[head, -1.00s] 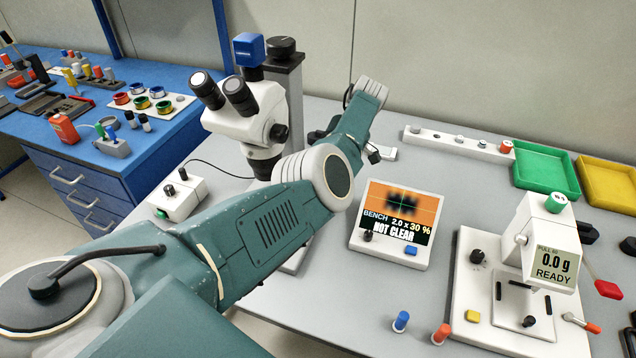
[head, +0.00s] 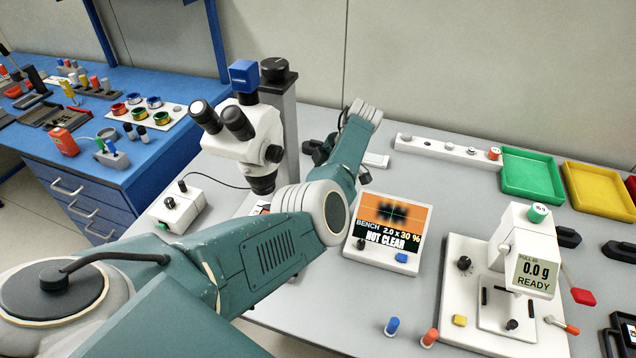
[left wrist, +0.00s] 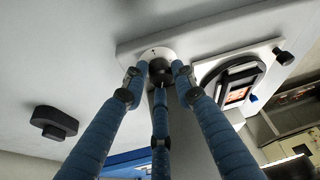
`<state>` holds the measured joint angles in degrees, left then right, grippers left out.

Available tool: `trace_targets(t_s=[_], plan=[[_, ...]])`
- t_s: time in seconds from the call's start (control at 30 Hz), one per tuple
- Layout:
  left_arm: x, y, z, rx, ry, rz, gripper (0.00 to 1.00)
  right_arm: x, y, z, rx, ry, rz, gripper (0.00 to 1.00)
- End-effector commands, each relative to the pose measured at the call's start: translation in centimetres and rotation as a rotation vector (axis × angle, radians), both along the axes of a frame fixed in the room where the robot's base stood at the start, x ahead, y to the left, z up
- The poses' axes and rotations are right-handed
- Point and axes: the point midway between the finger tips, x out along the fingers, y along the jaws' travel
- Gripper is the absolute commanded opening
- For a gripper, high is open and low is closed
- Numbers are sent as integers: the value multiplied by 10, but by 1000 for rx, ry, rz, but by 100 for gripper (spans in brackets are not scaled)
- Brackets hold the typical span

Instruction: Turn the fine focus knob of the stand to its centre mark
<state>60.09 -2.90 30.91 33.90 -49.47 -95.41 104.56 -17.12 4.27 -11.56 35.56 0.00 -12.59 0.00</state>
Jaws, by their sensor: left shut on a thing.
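The microscope stand has a tall grey column (head: 287,120) and a white head with two eyepieces (head: 252,135). My left arm reaches across in front of it and bends back to the right side of the column. In the left wrist view the blue fingers of my left gripper (left wrist: 160,78) close around a dark round knob (left wrist: 161,70) on a pale round collar (left wrist: 150,55), which has a small dark mark. The monitor (head: 388,232) shows a blurred dark pattern on orange and reads "2.0 x 30 %" and "NOT CLEAR". My right gripper is out of view.
A bonding machine (head: 465,290) reading "0.0 g READY" stands at the right. Green (head: 533,192) and yellow (head: 590,210) trays lie at the back right. A small white control box (head: 178,208) stands left of the microscope. Blue and orange pegs stand at the front.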

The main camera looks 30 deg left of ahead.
Motion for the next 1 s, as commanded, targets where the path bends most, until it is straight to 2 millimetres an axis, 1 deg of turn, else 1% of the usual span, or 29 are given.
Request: trace_targets(t_s=[0.03, 0.2, 0.4, 0.8, 1.0], plan=[[-7, 2, 7, 5, 16, -38, 1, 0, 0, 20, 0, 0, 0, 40], [-8, 3, 7, 5, 17, -199, 1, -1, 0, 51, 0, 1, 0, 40], [-9, 3, 6, 6, 17, -391, 1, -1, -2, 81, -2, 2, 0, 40], [-11, 6, 4, 6, 17, -768, 1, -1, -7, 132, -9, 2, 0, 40], [-11, 7, 2, 7, 16, -946, 1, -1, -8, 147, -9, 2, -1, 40]])
